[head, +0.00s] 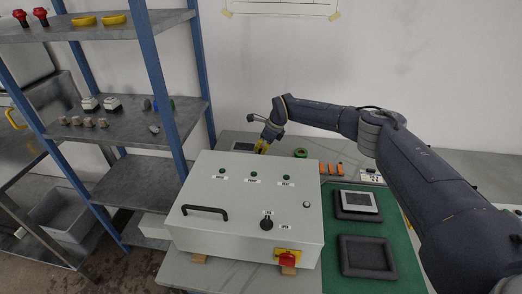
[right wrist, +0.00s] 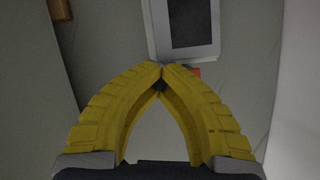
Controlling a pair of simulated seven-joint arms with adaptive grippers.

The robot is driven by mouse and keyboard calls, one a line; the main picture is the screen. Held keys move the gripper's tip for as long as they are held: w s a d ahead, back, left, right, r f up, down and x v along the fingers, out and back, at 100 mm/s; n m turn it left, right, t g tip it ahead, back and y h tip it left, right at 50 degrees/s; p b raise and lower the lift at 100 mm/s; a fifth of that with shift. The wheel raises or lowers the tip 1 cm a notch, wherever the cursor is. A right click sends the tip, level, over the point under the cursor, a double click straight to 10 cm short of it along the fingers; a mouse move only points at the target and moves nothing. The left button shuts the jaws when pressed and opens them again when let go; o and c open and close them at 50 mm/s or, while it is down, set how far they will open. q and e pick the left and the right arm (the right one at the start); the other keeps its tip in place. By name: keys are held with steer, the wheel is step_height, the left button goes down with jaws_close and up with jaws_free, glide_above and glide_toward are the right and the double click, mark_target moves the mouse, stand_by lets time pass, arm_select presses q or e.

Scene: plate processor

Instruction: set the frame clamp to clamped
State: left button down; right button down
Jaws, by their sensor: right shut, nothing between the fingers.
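A pale frame with a dark centre (head: 243,146) lies on the table behind the grey control box, and shows at the top of the right wrist view (right wrist: 192,25). A small orange-red piece (right wrist: 196,72) shows at its near edge, partly hidden by my right finger; I cannot tell whether it is the frame clamp or how it is set. My right gripper (head: 262,149) is behind the box, just right of the frame. Its yellow fingers meet at the tips (right wrist: 160,68) with nothing between them. I cannot tell whether they touch the orange-red piece. My left gripper is out of view.
The control box (head: 245,205) has a black handle, a knob and a red-yellow switch (head: 287,257). Right of it, a green mat (head: 350,195) bears black trays. Several orange pieces (head: 331,169) and a green roll (head: 301,153) lie behind. Grey shelves (head: 130,123) stand left.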

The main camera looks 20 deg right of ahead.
mark_target(252, 147)
steer(key=shift+f, duration=0.1)
steer(key=m, duration=0.1)
steer(key=a+m+h, duration=0.1)
steer(key=m+t, duration=0.1)
steer(key=m, duration=0.1)
steer(key=shift+w+a, duration=0.25)
steer(key=shift+w, duration=0.15)
steer(key=m, duration=0.1)
steer(key=w+m+h, duration=0.1)
steer(key=m, duration=0.1)
steer(key=a+m+h, duration=0.1)
steer(key=shift+w+m+t, duration=0.25)
steer(key=shift+m+t, duration=0.05)
steer(key=shift+m, duration=0.1)
steer(key=m, duration=0.1)
steer(key=w+m+h, duration=0.1)
steer(key=m, duration=0.1)
steer(key=shift+w+a, duration=0.15)
steer(key=shift+w, duration=0.05)
steer(key=shift+w+m+h, duration=0.35)
steer(key=shift+m+h, duration=0.05)
steer(key=shift+m, duration=0.65)
steer(key=shift+w+m+h, duration=0.3)
steer(key=shift+m+h, duration=0.1)
steer(key=shift+m, duration=0.65)
steer(key=c, duration=2.1)
jaws_free()
steer(key=o, duration=0.7)
steer(key=shift+w, duration=0.1)
steer(key=shift+o, duration=0.2)
